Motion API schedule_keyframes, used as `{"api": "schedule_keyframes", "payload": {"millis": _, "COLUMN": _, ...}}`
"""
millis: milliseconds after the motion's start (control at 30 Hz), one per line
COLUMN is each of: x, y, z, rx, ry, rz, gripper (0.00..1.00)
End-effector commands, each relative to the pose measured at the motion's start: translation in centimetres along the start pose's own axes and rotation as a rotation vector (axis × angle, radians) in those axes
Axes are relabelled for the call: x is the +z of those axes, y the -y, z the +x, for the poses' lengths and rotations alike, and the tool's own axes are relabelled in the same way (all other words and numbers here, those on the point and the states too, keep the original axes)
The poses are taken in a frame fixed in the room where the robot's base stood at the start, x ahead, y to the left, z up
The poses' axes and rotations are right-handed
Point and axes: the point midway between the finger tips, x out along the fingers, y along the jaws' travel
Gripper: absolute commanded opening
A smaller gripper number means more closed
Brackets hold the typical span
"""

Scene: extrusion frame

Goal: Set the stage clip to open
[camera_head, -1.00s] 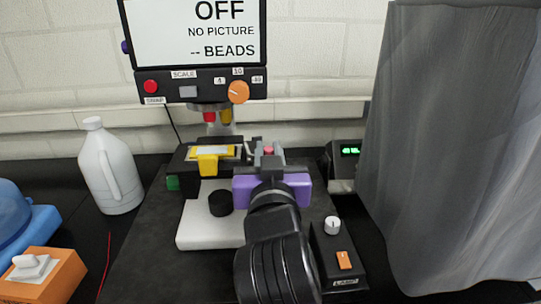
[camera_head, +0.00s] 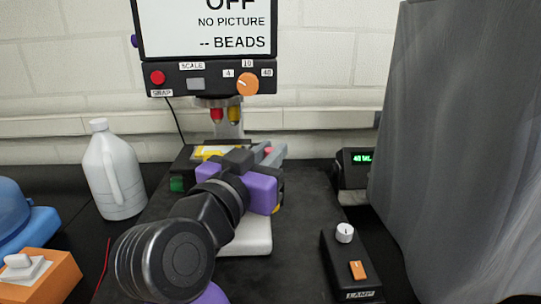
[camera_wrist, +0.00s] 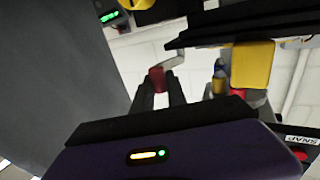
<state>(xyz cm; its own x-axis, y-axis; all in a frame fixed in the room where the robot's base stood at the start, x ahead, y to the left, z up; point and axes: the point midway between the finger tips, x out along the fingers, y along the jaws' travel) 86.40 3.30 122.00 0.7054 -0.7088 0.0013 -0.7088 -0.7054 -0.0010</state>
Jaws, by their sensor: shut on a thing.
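The stage clip shows in the wrist view as a thin pale metal arm (camera_wrist: 173,58) with a red tip (camera_wrist: 157,78), beside the dark stage edge (camera_wrist: 215,34). My gripper (camera_wrist: 158,92) is shut on the red tip, one finger on each side. In the head view my gripper (camera_head: 272,151) reaches to the right side of the microscope stage, with a bit of the red tip (camera_head: 267,150) showing between its grey fingers. My purple gripper body and dark wrist hide most of the stage. A yellow holder (camera_head: 208,152) shows partly behind them.
The objectives (camera_head: 226,114) hang just above the stage, below the monitor (camera_head: 207,30). A lamp box (camera_head: 350,265) stands at front right. A grey curtain (camera_head: 450,140) hangs at right. A white jug (camera_head: 113,170) and an orange switch box (camera_head: 40,277) stand at left.

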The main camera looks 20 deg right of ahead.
Motion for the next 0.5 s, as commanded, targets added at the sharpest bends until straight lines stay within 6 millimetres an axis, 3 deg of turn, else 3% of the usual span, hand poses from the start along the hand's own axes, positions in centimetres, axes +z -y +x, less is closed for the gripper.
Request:
{"api": "schedule_keyframes", "payload": {"millis": 267, "x": 0.12, "y": 0.01, "z": 0.01, "rx": 0.000, "ry": 0.003, "rz": -0.002, "gripper": 0.00}}
{"api": "schedule_keyframes", "payload": {"millis": 300, "x": 0.12, "y": 0.01, "z": 0.01, "rx": 0.000, "ry": 0.003, "rz": -0.002, "gripper": 0.23}}
{"api": "schedule_keyframes", "payload": {"millis": 367, "x": 0.11, "y": 0.01, "z": 0.01, "rx": 0.000, "ry": 0.003, "rz": -0.002, "gripper": 0.35}}
{"api": "schedule_keyframes", "payload": {"millis": 400, "x": 0.10, "y": 0.01, "z": 0.01, "rx": 0.000, "ry": 0.002, "rz": -0.002, "gripper": 0.40}}
{"api": "schedule_keyframes", "payload": {"millis": 500, "x": 0.08, "y": 0.01, "z": 0.01, "rx": 0.000, "ry": 0.002, "rz": -0.001, "gripper": 0.40}}
